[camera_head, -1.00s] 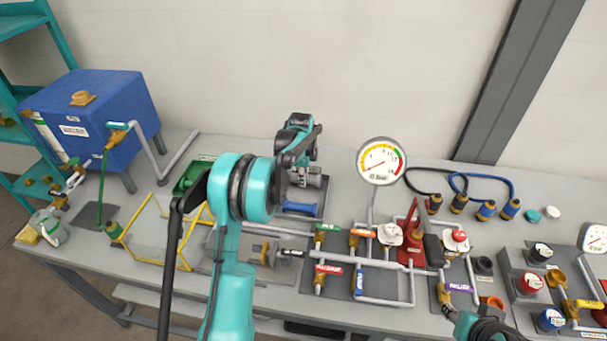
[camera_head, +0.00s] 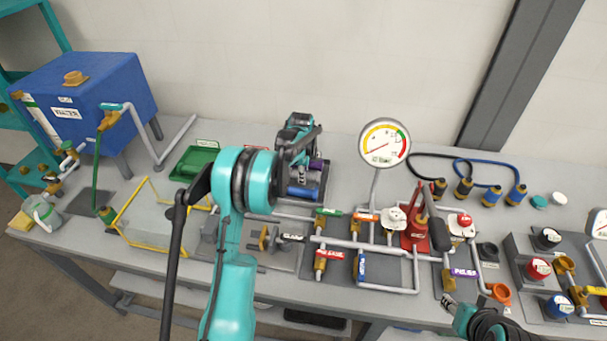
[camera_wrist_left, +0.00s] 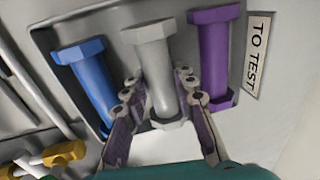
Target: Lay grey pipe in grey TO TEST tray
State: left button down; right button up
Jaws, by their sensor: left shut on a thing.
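My left gripper (camera_wrist_left: 160,85) is shut on the grey pipe (camera_wrist_left: 152,60), which has hexagonal ends. In the left wrist view the pipe is between the blue pipe (camera_wrist_left: 90,80) and the purple pipe (camera_wrist_left: 213,60), over the grey tray (camera_wrist_left: 52,42) with a TO TEST label (camera_wrist_left: 258,55). I cannot tell whether the grey pipe touches the tray floor. In the head view the gripper (camera_head: 303,160) is over the tray (camera_head: 322,188), and the wrist largely hides the grey pipe. My right gripper (camera_head: 449,302) is at the lower right, too small to read its jaws.
A green tray (camera_head: 193,163) and a yellow-edged clear box (camera_head: 150,222) stand left of the tray. A pressure gauge (camera_head: 384,142) and valve piping stand to the right. A blue tank (camera_head: 85,100) is at far left. The back strip of the table is mostly clear.

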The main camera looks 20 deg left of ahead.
pick_arm(q)
jog(key=shift+f, duration=0.25)
dwell(0.4)
jog(key=c, duration=1.1)
grip_release()
jog(key=shift+c, duration=0.2)
notch_tip(320, 180, up, 12)
jog(key=s, duration=0.2)
jog(key=s+d+r+n+t, duration=0.1)
jog(key=s+d+r+n, duration=0.3)
jog(key=s+d+r, duration=0.3)
jog(key=s+d+f+n+t, duration=0.1)
jog(key=s+d+n, duration=0.2)
jog(key=s, duration=0.5)
jog(key=s+d+f+n+t, duration=0.2)
jog(key=s+n, duration=0.2)
jog(key=s, duration=0.4)
jog(key=s+d+f+n+t, duration=0.1)
jog(key=s+d+n, duration=0.2)
jog(key=s, duration=0.6)
jog(key=shift+d+f+n, duration=0.15)
jog(key=shift+d+n, duration=0.2)
jog(key=shift+n, duration=0.15)
